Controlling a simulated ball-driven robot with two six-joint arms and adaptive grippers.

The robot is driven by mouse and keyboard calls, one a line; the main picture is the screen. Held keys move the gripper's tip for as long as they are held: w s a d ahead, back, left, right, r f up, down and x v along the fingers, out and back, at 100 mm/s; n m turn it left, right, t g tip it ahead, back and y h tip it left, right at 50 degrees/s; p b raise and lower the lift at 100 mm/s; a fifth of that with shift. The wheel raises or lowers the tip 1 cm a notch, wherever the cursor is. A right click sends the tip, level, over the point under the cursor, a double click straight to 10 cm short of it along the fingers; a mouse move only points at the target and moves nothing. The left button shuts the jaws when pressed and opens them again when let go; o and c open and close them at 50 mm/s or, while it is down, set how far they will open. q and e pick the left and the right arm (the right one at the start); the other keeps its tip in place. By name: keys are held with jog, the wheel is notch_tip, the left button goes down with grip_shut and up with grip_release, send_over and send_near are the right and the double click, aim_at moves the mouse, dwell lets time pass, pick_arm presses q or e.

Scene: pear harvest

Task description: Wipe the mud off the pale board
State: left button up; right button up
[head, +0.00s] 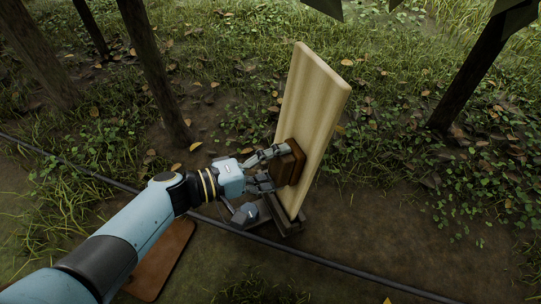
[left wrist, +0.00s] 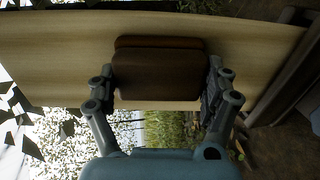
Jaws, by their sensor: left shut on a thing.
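The pale board (head: 318,95) stands upright and slightly tilted in a dark stand (head: 289,228). It also fills the upper part of the left wrist view (left wrist: 55,62). My left gripper (head: 277,167) is shut on a brown wiping block (head: 290,163), one finger on each side of it. In the left wrist view the block (left wrist: 160,75) lies against the board's face, low on the board in the head view. I see no clear mud on the visible board; the part behind the block and gripper is hidden. My right gripper is not in view.
A thin dark pipe (head: 350,279) runs across the ground in front of the stand. A brown flat panel (head: 165,262) lies on the ground under my left arm. Tree trunks (head: 158,75) stand at the left and another (head: 468,75) at the right. Grass and leaves surround the board.

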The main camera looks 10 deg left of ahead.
pick_arm(q)
jog(key=shift+s+d, duration=0.1)
jog(key=shift+s, duration=0.15)
jog(key=shift+w+a+r+b, duration=0.15)
jog(key=shift+w+a, duration=0.3)
jog(key=shift+w, duration=0.3)
jog(key=shift+w+a+f+b, duration=0.1)
jog(key=shift+w+a, duration=0.35)
jog(key=shift+w, duration=0.3)
jog(key=shift+w+a+r+b, duration=0.15)
jog(key=shift+w+a, duration=0.3)
jog(key=shift+w, duration=0.3)
jog(key=shift+w+a+f, duration=0.15)
jog(key=shift+w+a, duration=0.7)
jog(key=shift+w, duration=0.25)
jog(key=f+v, duration=0.1)
jog(key=v, duration=0.5)
jog(key=shift+r+p, duration=0.3)
jog(key=shift+r, duration=0.1)
jog(key=shift+v, duration=1.55)
